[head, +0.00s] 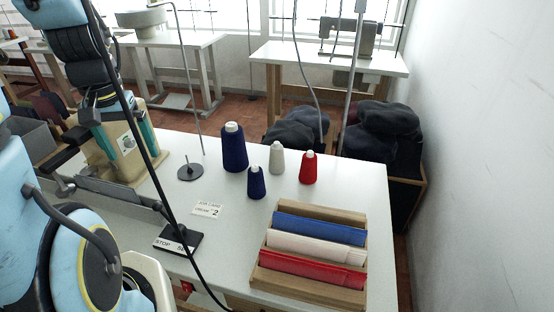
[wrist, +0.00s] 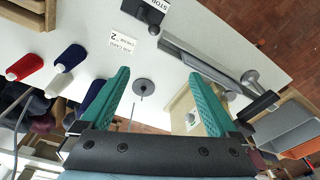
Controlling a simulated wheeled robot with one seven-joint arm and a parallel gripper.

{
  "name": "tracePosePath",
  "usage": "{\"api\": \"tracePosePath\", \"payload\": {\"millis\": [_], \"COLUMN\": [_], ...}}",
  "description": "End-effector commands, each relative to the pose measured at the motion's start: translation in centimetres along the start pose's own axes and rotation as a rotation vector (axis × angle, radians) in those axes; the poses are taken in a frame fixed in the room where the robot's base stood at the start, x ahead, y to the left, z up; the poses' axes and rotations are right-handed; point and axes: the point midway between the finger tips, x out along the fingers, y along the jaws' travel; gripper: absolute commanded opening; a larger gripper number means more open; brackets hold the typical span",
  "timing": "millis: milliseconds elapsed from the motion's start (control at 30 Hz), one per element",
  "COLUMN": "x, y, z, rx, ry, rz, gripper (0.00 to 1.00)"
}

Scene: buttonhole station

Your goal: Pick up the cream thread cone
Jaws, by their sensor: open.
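The cream thread cone (head: 277,158) stands upright on the white table in the head view, between a large navy cone (head: 233,150) and a red cone (head: 308,167). A small navy cone (head: 256,183) stands in front of it. In the wrist view the cream cone (wrist: 58,86) is at the left, partly behind the small navy cone (wrist: 72,57). My gripper (head: 132,165) is open and empty, with teal fingers, well left of the cones. In the wrist view its fingers (wrist: 159,73) spread over the table, with no cone between them.
A thread stand with a round dark base (head: 190,172) and thin pole stands between my gripper and the cones. A wooden rack (head: 315,212) of folded cloths is at the front right. A stop sign block (head: 180,240) and label card (head: 207,210) lie in front. A beige machine (wrist: 183,108) is near my fingers.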

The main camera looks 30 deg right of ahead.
Motion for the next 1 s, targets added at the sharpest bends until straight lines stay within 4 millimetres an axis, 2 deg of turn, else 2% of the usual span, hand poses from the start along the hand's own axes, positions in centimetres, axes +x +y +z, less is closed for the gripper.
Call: {"api": "tracePosePath", "payload": {"millis": [33, 100, 167, 200, 267, 300, 400, 500, 600, 700, 767, 1000], "x": [0.8, 1.7, 2.7, 3.4, 4.5, 5.2, 7.2, 8.8, 9.9, 10.5, 10.9, 14.2], "y": [1.6, 4.5, 7.5, 9.7, 13.3, 15.8, 22.1, 27.5, 31.3, 33.3, 33.9, 33.9], "z": [-2.7, -6.5, -9.5, -11.3, -13.7, -15.1, -17.5, -18.6, -18.9, -19.0, -18.9, -18.5], "rx": [0.138, 0.362, 0.566, 0.702, 0.903, 1.035, 1.343, 1.593, 1.766, 1.86, 1.887, 1.892], "ry": [-0.009, -0.02, -0.033, -0.038, -0.047, -0.051, -0.06, -0.066, -0.068, -0.07, -0.07, -0.072], "rz": [0.008, 0.02, 0.032, 0.04, 0.054, 0.063, 0.085, 0.105, 0.119, 0.127, 0.129, 0.131], "gripper": [0.95, 0.95, 0.95, 0.95, 0.95, 0.95, 0.95, 0.95, 0.95, 0.95, 0.95, 0.95]}}
